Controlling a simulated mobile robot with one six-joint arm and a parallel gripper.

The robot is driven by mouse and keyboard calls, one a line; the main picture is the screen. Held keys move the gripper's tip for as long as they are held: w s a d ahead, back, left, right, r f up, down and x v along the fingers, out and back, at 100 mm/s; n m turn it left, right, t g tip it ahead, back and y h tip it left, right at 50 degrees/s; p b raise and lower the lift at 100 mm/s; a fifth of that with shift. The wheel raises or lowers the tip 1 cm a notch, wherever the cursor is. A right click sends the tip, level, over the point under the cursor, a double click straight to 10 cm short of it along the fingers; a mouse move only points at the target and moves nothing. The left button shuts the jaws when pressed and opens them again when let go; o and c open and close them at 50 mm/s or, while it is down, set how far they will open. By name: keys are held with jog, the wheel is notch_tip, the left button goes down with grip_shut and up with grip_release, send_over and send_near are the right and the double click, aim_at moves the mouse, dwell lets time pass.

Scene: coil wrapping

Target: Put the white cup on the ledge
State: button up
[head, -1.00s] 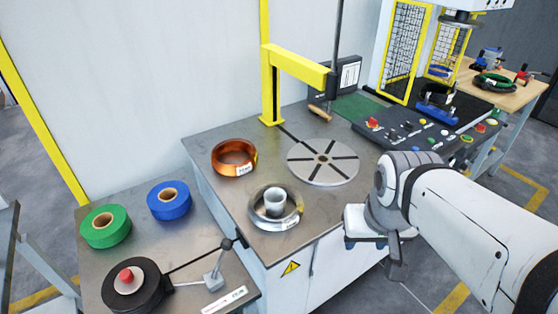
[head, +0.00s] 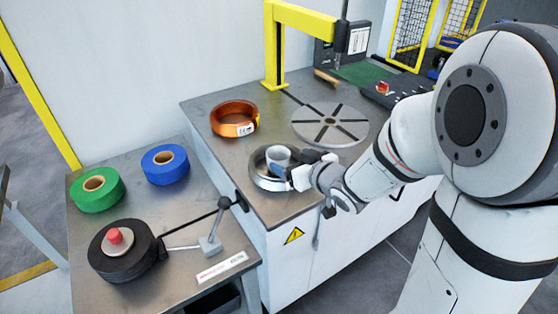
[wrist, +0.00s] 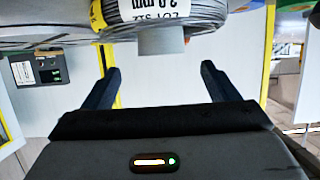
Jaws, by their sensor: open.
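The white cup (head: 278,156) stands upright inside the ring of a silver wire coil (head: 262,180) on the steel bench. In the wrist view, which is upside down, the cup (wrist: 163,41) sticks out past the labelled coil (wrist: 185,14). My gripper (head: 284,172) is at the coil's right front side, close to the cup. In the wrist view my gripper (wrist: 161,68) is open, its two fingers spread and empty, with the cup ahead between their lines. The fingers partly hide the cup in the head view. I cannot tell which surface is the ledge.
A copper coil (head: 234,119) and a slotted round plate (head: 330,124) lie on the bench behind. A yellow post (head: 273,50) with an overhead arm rises at the back. Green tape (head: 97,190), blue tape (head: 164,165) and a black roll (head: 125,250) sit on the left table.

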aim_at(273, 151)
jog(key=shift+w+a+f, duration=0.15)
jog(key=shift+w+a, duration=0.05)
jog(key=shift+a, duration=0.15)
jog(key=x, duration=0.7)
jog(key=shift+d, duration=0.1)
jog(key=c, duration=1.1)
jog(key=shift+c, duration=0.2)
notch_tip(273, 151, up, 10)
jog(key=p, duration=0.2)
